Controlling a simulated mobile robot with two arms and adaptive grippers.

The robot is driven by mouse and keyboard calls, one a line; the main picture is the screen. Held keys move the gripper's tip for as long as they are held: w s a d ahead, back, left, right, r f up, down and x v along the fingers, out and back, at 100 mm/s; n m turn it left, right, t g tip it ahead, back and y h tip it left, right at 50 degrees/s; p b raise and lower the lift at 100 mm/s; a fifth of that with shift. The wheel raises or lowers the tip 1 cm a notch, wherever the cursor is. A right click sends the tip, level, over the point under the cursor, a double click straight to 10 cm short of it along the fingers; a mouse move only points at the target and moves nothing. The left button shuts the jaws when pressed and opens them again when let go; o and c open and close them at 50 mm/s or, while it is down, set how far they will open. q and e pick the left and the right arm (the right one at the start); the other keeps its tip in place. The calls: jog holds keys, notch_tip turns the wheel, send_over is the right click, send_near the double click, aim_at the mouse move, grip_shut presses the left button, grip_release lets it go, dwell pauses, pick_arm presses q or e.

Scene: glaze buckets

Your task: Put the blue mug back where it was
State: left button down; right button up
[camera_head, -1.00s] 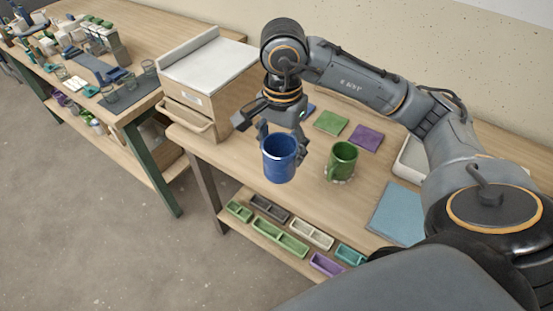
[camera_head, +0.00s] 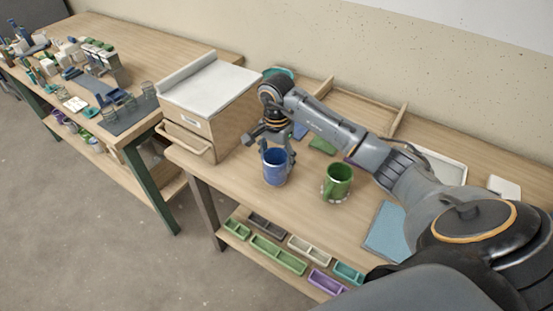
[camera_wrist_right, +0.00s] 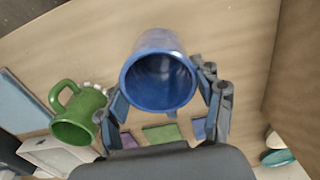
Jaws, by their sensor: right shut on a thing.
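The blue mug (camera_head: 275,168) is upright over the left part of the near table in the head view; I cannot tell whether its base touches the wood. My right gripper (camera_head: 277,147) is shut on it. In the right wrist view the blue mug (camera_wrist_right: 160,75) sits between the two fingers (camera_wrist_right: 165,100), its open mouth facing the camera. A blue square (camera_head: 300,130) lies behind the mug, partly hidden by my arm. It also shows in the right wrist view (camera_wrist_right: 199,128). My left gripper is not in view.
A green mug (camera_head: 338,182) stands just right of the blue mug. A wooden drawer box (camera_head: 200,125) stands to the left. A green square (camera_head: 322,146) and a teal mat (camera_head: 386,232) lie on the table. Small trays (camera_head: 278,254) fill the shelf below.

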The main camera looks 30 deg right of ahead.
jog(key=shift+f, duration=0.7)
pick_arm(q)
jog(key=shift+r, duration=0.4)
pick_arm(e)
jog(key=shift+f, duration=0.1)
jog(key=shift+f, duration=0.2)
jog(key=o, duration=1.5)
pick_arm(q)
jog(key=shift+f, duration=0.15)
pick_arm(e)
jog(key=shift+o, duration=0.2)
jog(key=shift+r, duration=0.1)
